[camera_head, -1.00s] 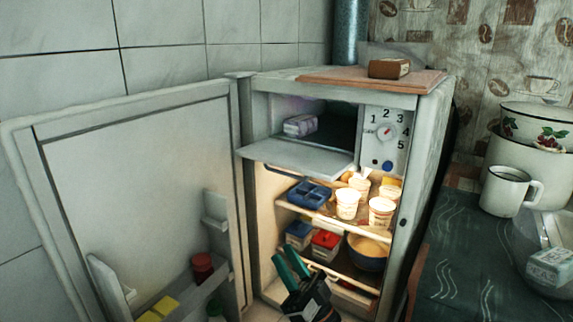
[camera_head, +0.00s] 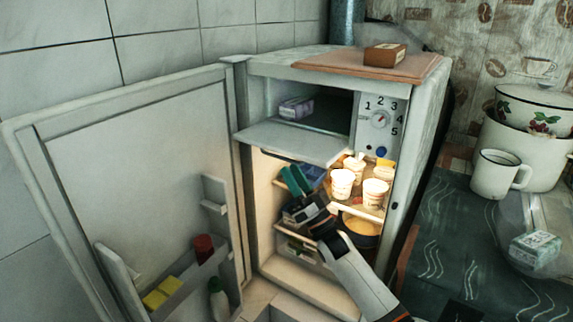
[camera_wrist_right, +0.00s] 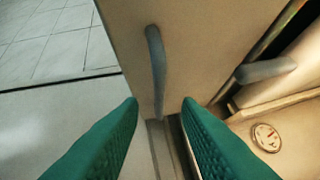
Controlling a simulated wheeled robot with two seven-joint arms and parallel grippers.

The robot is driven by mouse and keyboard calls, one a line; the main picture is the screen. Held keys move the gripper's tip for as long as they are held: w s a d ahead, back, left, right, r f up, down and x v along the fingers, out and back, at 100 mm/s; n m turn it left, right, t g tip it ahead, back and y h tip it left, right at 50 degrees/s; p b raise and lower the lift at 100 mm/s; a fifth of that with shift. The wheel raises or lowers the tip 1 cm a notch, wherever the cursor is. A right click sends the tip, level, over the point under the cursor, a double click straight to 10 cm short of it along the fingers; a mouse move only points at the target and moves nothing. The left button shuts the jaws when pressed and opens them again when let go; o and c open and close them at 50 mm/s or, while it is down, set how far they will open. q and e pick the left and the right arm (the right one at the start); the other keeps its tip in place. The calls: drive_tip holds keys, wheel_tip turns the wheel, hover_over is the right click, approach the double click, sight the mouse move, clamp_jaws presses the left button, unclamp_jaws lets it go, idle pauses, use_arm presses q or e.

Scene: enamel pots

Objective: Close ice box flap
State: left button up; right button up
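The ice box flap (camera_head: 292,141) is a pale panel at the top of the open fridge. It hangs down roughly level, sticking out, so the ice box (camera_head: 325,108) stands open with a small purple-white packet (camera_head: 296,107) inside. My right gripper (camera_head: 293,176), with green fingers, is below the flap, in front of the fridge shelves. In the right wrist view my right gripper (camera_wrist_right: 160,104) has its fingers spread with nothing held. A pale panel with a curved grey bar (camera_wrist_right: 157,65) lies beyond the fingertips; I cannot tell whether it is the flap. My left gripper is not in view.
The fridge door (camera_head: 135,165) stands wide open at left, with items in its racks. Cups (camera_head: 342,183) and a bowl (camera_head: 362,228) stand on the shelves beside my right arm. A brown box (camera_head: 384,54) lies on top. A counter with a white mug (camera_head: 498,174) is at right.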

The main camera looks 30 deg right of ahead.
sight(291, 147)
drive_tip(key=shift+x, duration=1.8)
clamp_jaws()
